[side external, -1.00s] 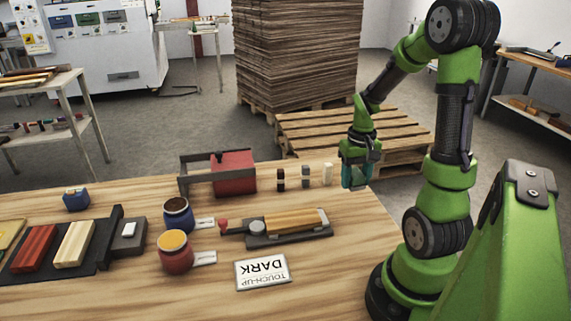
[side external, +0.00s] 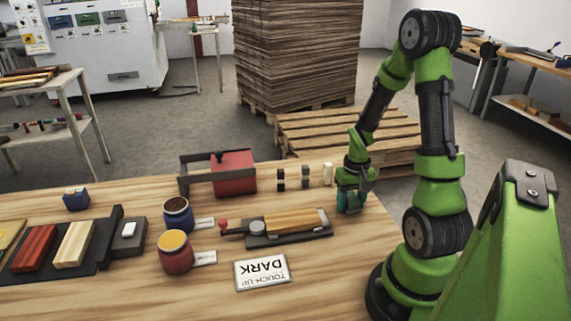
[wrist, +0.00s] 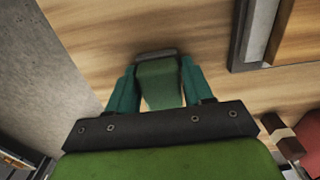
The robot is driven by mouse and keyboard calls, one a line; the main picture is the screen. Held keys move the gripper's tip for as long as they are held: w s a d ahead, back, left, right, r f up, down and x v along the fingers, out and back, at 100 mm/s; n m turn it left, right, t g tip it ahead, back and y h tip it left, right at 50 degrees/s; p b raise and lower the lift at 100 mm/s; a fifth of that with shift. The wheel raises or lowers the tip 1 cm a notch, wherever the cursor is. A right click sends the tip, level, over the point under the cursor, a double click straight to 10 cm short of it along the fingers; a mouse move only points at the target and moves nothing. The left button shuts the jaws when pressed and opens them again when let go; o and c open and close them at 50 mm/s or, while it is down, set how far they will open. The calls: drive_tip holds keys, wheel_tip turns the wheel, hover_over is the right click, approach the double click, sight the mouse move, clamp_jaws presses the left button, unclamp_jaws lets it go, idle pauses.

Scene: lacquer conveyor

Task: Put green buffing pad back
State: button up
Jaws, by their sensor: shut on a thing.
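My gripper (side external: 352,203) is over the right end of the wooden bench, to the right of the clamp fixture. In the wrist view my gripper (wrist: 160,88) has its two teal fingers shut on the green buffing pad (wrist: 160,82), which has a grey strip along its far edge. The pad cannot be told apart from the fingers in the side view. Bare wood shows around it in the wrist view. I cannot tell whether the pad touches the bench.
A dark fixture (side external: 262,239) with a wooden piece lies left of my gripper. Small blocks (side external: 304,181) and a red box (side external: 233,174) stand behind. Two jars (side external: 176,254) and a sign reading TOUCH-UP DARK (side external: 262,272) are further left. The bench's right end is clear.

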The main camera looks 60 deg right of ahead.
sight(352, 198)
drive_tip(key=o, duration=1)
wheel_tip(352, 198, up, 12)
drive_tip(key=w+a+r+n+t+y, duration=0.1)
drive_tip(key=a+r, duration=0.5)
drive_tip(key=a, duration=0.6)
drive_tip(key=w+a+r+n+t+y, duration=0.1)
drive_tip(key=a+r+n+t, duration=0.3)
drive_tip(key=a, duration=0.8)
wheel_tip(352, 198, up, 2)
drive_tip(key=shift+a+r+t, duration=0.15)
drive_tip(key=shift+a+t, duration=0.2)
drive_tip(key=shift+t, duration=0.75)
